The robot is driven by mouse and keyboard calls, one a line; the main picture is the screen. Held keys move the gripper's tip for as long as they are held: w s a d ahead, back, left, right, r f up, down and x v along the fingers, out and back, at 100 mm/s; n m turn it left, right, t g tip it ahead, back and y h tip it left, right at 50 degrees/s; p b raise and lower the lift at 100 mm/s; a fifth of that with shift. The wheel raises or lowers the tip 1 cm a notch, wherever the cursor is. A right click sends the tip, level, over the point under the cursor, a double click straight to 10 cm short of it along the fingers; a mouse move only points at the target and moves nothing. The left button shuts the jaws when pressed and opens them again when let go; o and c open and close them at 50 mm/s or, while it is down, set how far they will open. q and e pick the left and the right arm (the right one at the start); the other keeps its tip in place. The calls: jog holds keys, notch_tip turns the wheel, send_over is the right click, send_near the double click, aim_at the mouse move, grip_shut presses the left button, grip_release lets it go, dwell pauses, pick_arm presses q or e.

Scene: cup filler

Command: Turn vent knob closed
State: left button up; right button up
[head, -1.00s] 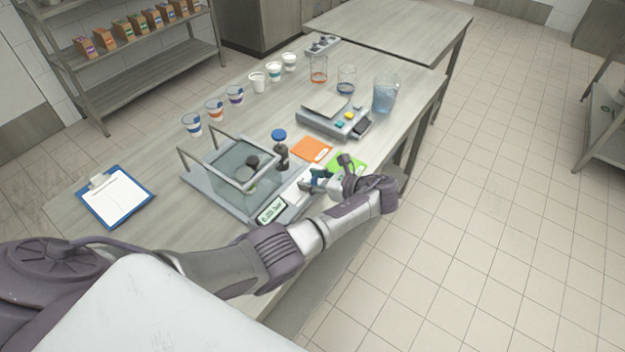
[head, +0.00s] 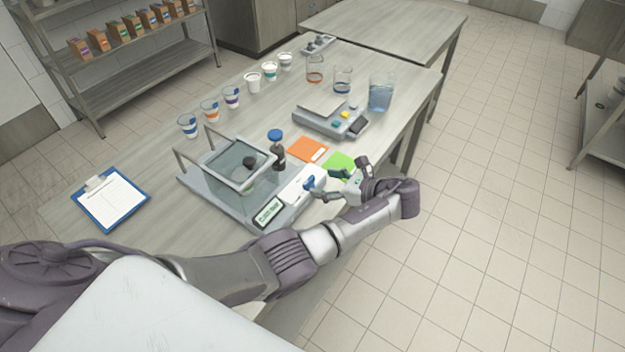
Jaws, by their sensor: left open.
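A small blue knob (head: 309,183) stands on the white box (head: 296,189) at the right end of the grey glass-walled machine (head: 222,190). It looks like the vent knob, but its turn position is too small to read. My left gripper (head: 326,185) is open and empty just right of the knob, with its fingers pointing toward it. A small gap seems to lie between them. My right gripper is not in view.
A scale (head: 332,119), a water pitcher (head: 381,92) and several cups stand farther back. A clipboard (head: 111,200) lies at left.

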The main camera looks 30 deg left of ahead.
pick_arm(q)
jog(key=v, duration=0.6)
dwell(0.4)
